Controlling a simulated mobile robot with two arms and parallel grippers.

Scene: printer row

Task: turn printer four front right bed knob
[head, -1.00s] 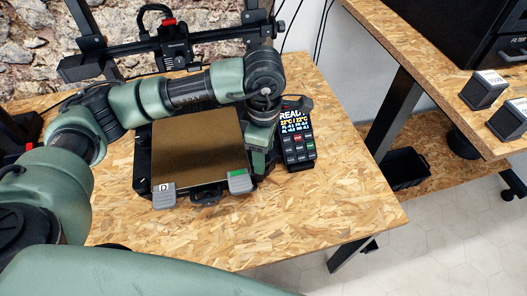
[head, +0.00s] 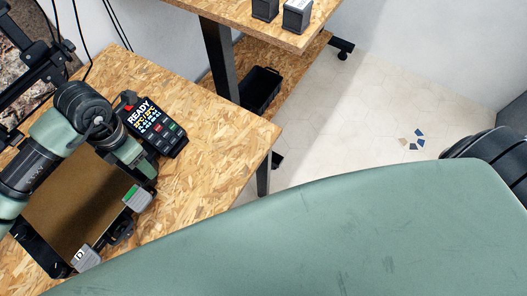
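The printer's bed (head: 75,205) is a brown plate on a black carriage at the left of the head view. Its front left corner carries a grey block marked D (head: 86,257), and its front right corner carries a grey block with a green mark (head: 137,197). The front right knob under that corner is hidden. My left gripper (head: 143,168) points down beside the bed's right edge, near the green-marked corner. Its fingertips are hidden or too small to tell whether they are open or touching anything. My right gripper is out of view.
The printer's control screen (head: 155,125) reads READY and stands close to the right of my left gripper. The chipboard table (head: 215,135) is bare to its right edge. A black bin (head: 260,90) is on a lower shelf beyond. Small coloured pieces (head: 413,140) lie on the floor.

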